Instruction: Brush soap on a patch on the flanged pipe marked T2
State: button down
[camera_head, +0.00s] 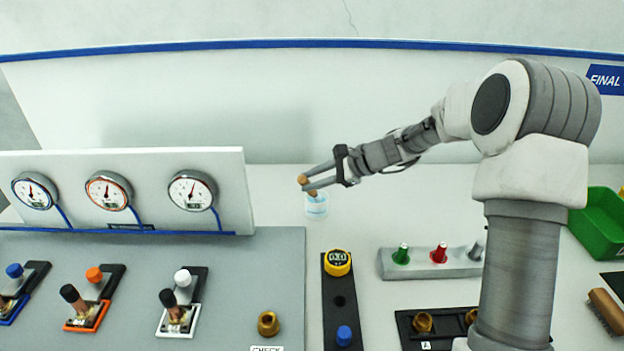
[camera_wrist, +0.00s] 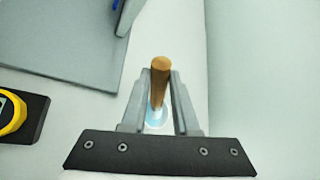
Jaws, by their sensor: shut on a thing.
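My gripper (camera_head: 310,182) is shut on a wooden-handled tool (camera_head: 304,181), probably the soap brush. In the wrist view the handle (camera_wrist: 160,75) stands between the fingers, its top toward the camera. A small clear cup with light blue contents (camera_head: 316,208) is directly below the fingers in the head view. Its pale blue also shows beneath the handle in the wrist view (camera_wrist: 156,119). The tool's lower end is hidden, so I cannot tell whether it is in the cup. I cannot make out a flanged pipe or a T2 mark.
A panel with several gauges (camera_head: 128,192) stands at the left, behind a grey plate (camera_head: 130,258) with valves. A yellow gauge (camera_head: 338,263) sits on a black strip. A grey rack (camera_head: 433,263) holds coloured plugs. A green bin (camera_head: 600,225) and scrubbing brush (camera_head: 606,310) are right.

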notch_tip(320, 180, up, 7)
jog(key=p, duration=0.4)
jog(key=shift+p, duration=0.3)
jog(key=shift+f, duration=0.1)
dwell(0.4)
